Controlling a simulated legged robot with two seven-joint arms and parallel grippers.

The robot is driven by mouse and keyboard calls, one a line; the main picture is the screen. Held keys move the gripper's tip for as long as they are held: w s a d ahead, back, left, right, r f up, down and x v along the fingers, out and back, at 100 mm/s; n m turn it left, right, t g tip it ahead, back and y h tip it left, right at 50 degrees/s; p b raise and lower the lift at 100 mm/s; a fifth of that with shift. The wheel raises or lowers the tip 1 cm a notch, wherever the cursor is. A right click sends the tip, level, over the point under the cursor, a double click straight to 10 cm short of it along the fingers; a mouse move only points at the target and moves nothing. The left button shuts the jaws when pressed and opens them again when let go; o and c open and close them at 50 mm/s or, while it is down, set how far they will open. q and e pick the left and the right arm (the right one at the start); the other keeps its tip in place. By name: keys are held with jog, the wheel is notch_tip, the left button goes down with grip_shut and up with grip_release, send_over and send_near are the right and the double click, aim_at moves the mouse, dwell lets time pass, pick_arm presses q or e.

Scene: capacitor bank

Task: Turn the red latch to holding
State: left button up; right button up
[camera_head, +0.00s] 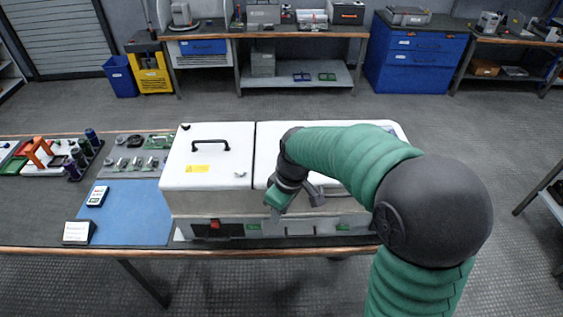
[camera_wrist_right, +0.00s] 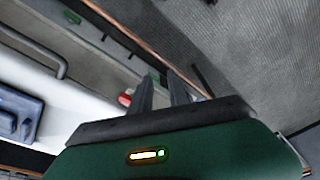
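The red latch (camera_head: 214,224) sits on the front panel of a white-lidded cabinet (camera_head: 215,160), towards its left end; its exact angle is too small to read. In the right wrist view a small red part (camera_wrist_right: 125,99) shows just left of the fingers, partly covered. My right gripper (camera_head: 277,207) is in front of the cabinet, to the right of the red latch and apart from it. In the wrist view its two dark fingers (camera_wrist_right: 161,92) stand a little apart with nothing between them. My left gripper is out of view.
A black handle (camera_head: 210,145) stands up from the lid. Green labels (camera_head: 253,227) mark the front panel. A blue mat (camera_head: 135,212) with small devices lies left of the cabinet on the table. My right arm covers the cabinet's right part.

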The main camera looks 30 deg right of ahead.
jog(key=w+d+r+n+y, duration=0.35)
jog(key=d+r+n, duration=0.35)
jog(key=d+r, duration=0.5)
jog(key=shift+t+h, duration=0.25)
jog(key=shift+t, duration=0.05)
jog(key=x, duration=1.6)
jog(key=shift+w+a+r, duration=0.1)
jog(key=shift+w+a, duration=0.15)
jog(key=shift+a, duration=0.2)
jog(key=shift+a, duration=0.1)
jog(key=shift+c, duration=0.4)
grip_shut()
jog(key=shift+r, duration=0.1)
